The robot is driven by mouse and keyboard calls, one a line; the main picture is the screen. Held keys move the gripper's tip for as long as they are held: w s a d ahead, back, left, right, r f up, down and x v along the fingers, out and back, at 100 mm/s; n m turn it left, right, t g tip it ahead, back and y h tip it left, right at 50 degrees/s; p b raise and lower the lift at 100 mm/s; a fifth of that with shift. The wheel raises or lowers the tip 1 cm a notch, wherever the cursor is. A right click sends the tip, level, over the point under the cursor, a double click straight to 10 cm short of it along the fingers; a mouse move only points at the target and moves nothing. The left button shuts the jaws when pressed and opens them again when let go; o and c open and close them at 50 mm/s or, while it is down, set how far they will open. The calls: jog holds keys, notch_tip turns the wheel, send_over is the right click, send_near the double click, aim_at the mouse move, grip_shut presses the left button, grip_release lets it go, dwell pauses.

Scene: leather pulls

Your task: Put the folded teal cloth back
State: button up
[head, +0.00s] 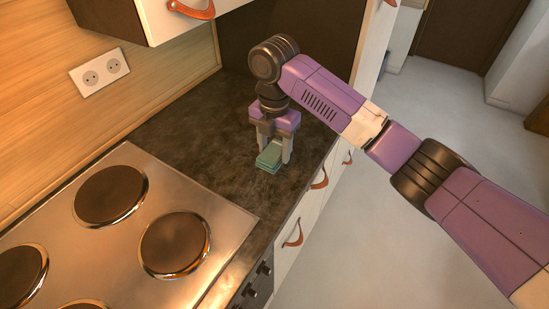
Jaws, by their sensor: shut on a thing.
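The folded teal cloth (269,158) is a small, thick, flat block at the dark countertop, between the stove and the counter's far end. My gripper (273,156) points down over the cloth, with one pale finger on each side of it. The gripper is shut on the cloth. I cannot tell whether the cloth rests on the counter or is held just above it. The gripper's palm hides part of the cloth's back edge.
A steel stove (125,225) with several dark hotplates fills the lower left. The dark countertop (190,125) is clear around the cloth. A wall cabinet (160,18) with a leather pull hangs above. Drawers with leather pulls (293,234) line the counter front.

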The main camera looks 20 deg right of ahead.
aim_at(275, 159)
notch_tip(275, 159, down, 4)
jog(key=shift+f, duration=0.1)
jog(key=o, duration=1.2)
notch_tip(275, 159, up, 12)
jog(key=shift+r, duration=0.1)
dwell(0.4)
